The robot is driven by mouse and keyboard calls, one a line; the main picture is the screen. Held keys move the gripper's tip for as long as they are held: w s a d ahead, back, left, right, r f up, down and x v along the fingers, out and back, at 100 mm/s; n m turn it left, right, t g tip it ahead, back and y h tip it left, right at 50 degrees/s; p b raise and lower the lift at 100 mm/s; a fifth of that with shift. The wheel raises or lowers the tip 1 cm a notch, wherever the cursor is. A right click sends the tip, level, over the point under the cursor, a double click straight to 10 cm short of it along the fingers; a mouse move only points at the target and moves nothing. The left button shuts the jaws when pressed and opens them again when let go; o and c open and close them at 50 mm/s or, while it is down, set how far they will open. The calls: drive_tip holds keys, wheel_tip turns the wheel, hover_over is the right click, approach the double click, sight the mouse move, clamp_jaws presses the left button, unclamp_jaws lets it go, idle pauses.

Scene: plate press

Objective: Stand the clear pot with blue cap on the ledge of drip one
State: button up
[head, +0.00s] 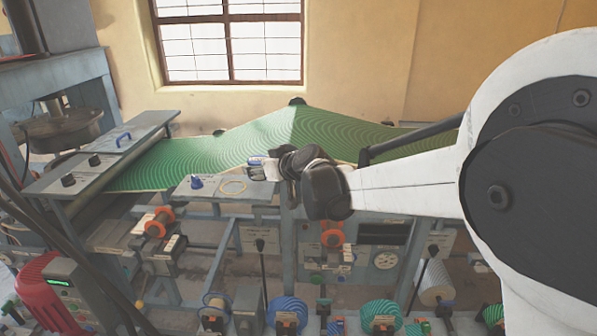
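My gripper (274,167) points left over the machine, at the right end of a grey-blue ledge (215,196). A small blue and whitish item (257,162) is at its fingertips. It may be the clear pot with blue cap, but it is too small to be sure. The fingers overlap it, and whether they are closed on it cannot be told. A blue conical piece (196,182) stands on the left part of the ledge, with a pale ring (233,187) lying flat to its right. I cannot read which ledge is drip one.
A green patterned sheet (220,152) runs behind the ledge. Orange rollers (159,222), upright levers (262,268) and blue spools (288,312) crowd the front. A red motor (48,290) stands lower left.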

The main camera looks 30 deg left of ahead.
sight(260, 177)
drive_tip(key=shift+f+b, duration=0.7)
drive_tip(key=shift+f, duration=1.25)
drive_tip(key=shift+f, duration=0.15)
drive_tip(key=o, duration=1.2)
drive_tip(key=shift+r, duration=0.25)
drive_tip(key=v, duration=1.2)
drive_tip(key=shift+f+b, duration=0.1)
drive_tip(key=shift+b, duration=0.2)
